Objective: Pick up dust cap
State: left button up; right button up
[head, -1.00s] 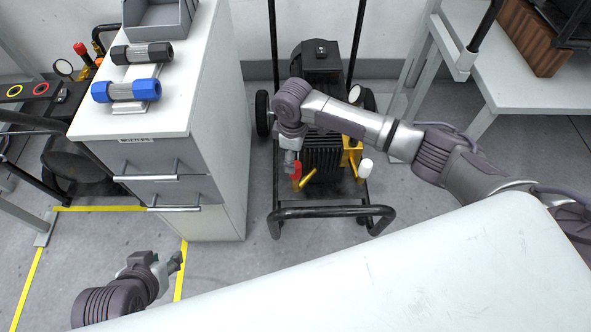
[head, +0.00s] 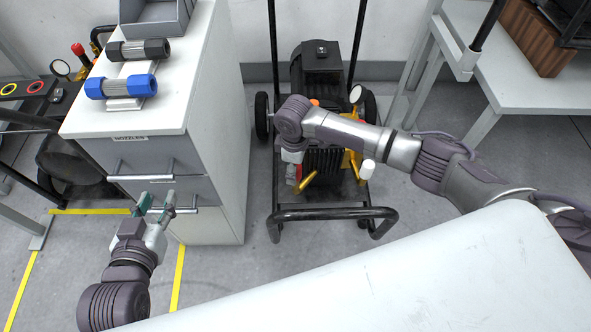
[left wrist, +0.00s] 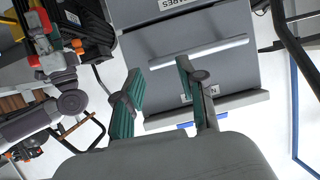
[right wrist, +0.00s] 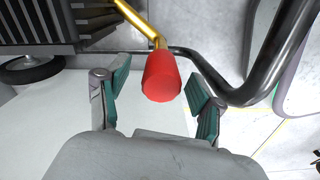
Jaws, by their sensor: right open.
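A red dust cap (right wrist: 161,76) sits on the end of a yellow pipe (right wrist: 139,19) in the right wrist view. My right gripper (right wrist: 158,103) is open, its green-padded fingers on either side of the cap and apart from it. In the head view, the right arm reaches over the pump and its wrist hides most of this gripper. A white cap (head: 368,171) shows on the pump's right side. My left gripper (head: 155,203) is open and empty in front of the cabinet's drawer handles; its spread fingers also show in the left wrist view (left wrist: 157,82).
The black pump (head: 322,75) stands on a wheeled cart with a curved black handle bar (head: 330,212). A white cabinet (head: 217,110) with drawers stands left of it, with blue-ended and black-ended fittings on top. A white workbench (head: 545,85) is at the right.

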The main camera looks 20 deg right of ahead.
jog(key=shift+c, duration=0.4)
jog(key=c, duration=0.9)
jog(key=shift+r, duration=0.15)
